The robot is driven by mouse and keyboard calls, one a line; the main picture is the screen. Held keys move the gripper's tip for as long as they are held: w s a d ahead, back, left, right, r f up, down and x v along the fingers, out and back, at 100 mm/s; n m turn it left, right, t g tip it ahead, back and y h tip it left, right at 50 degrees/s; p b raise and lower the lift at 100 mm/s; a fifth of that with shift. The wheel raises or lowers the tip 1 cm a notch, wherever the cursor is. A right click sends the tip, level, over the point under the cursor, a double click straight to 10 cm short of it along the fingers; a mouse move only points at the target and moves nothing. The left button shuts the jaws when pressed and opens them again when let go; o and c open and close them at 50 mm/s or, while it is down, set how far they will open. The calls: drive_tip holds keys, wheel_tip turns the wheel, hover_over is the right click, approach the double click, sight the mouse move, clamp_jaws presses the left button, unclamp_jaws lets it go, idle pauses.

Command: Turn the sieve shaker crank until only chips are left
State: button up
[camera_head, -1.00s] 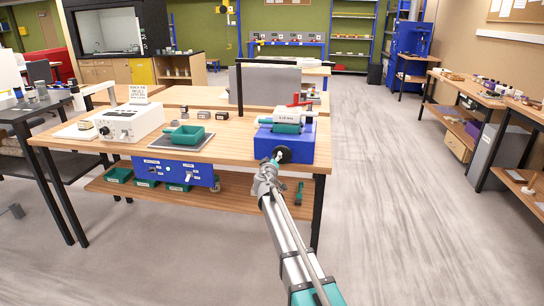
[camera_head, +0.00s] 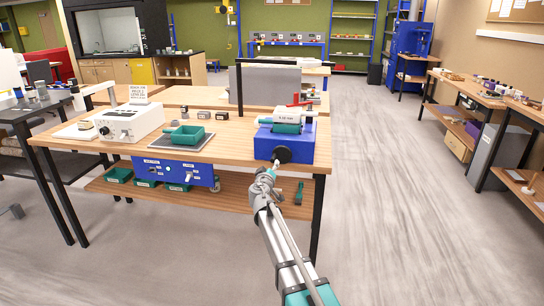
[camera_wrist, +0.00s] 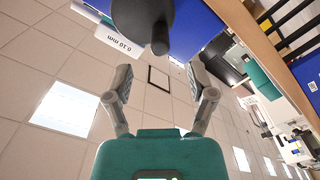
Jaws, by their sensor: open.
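The sieve shaker (camera_head: 308,147) is a blue box at the right end of the wooden bench. A teal and white sieve part (camera_head: 287,120) sits on top; what it contains cannot be made out. The crank (camera_head: 283,154), a black disc with a short handle, is on the shaker's front. In the wrist view the crank (camera_wrist: 140,16) is at the top, its handle (camera_wrist: 161,38) pointing down. My gripper (camera_head: 271,171) is just in front of the crank. In the wrist view my gripper (camera_wrist: 158,72) is open, with the handle end just beyond the space between its fingertips.
A white label reading 0.10 mm (camera_wrist: 119,41) shows beside the crank. The lower shelf (camera_head: 235,199) lies below. Floor at right (camera_head: 400,210) is clear.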

drive_tip(key=shift+c, duration=0.4)
drive_tip(key=n, duration=2.3)
approach(273, 161)
drive_tip(key=n, duration=0.2)
drive_tip(key=s+n, duration=0.1)
drive_tip(key=n, duration=0.1)
drive_tip(key=shift+s+a, duration=0.2)
drive_tip(key=shift+a, duration=0.1)
drive_tip(key=shift+w, duration=0.1)
drive_tip(key=x, duration=1.3)
drive_tip(key=shift+w+d, duration=0.1)
drive_tip(key=shift+w, duration=0.2)
clamp_jaws()
